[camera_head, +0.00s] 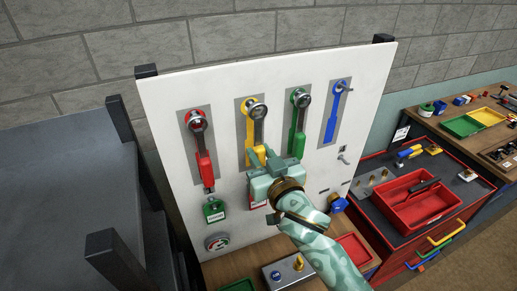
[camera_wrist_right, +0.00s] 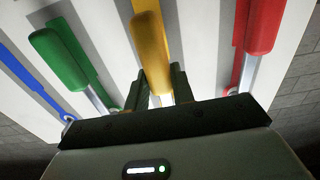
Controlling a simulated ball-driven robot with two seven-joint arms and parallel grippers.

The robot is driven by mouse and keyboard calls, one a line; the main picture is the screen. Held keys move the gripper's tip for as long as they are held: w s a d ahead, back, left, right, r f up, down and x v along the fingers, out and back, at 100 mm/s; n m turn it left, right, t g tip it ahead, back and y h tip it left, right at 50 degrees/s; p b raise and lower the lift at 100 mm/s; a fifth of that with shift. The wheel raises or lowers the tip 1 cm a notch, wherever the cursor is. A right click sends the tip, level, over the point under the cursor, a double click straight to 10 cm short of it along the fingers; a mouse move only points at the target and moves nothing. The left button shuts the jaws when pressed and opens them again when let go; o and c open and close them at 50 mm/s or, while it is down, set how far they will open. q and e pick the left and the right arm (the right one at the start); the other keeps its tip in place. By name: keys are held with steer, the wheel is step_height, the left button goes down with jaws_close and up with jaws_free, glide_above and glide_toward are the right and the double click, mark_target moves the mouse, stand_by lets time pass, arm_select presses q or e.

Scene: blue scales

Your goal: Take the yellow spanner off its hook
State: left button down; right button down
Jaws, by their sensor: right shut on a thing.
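The yellow spanner (camera_head: 256,128) hangs on the white board, second from the left, with its round metal head at the top on its hook (camera_head: 250,105). My right gripper (camera_head: 264,163) is at the lower end of the yellow handle. In the right wrist view the handle (camera_wrist_right: 150,45) runs down between the two dark fingers (camera_wrist_right: 162,85), which are shut on it. The gripper hides the handle's lower end in the head view. My left gripper is in neither view.
A red-handled tool (camera_head: 203,162) hangs left of the yellow one. A green one (camera_head: 297,135) and a blue one (camera_head: 332,116) hang to the right. A green padlock (camera_head: 213,209) and gauge (camera_head: 217,241) are below. A red tray (camera_head: 416,203) lies right.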

mark_target(262, 155)
steer(key=shift+p+v, duration=1.2)
steer(key=shift+v, duration=1.65)
steer(key=shift+r, duration=0.2)
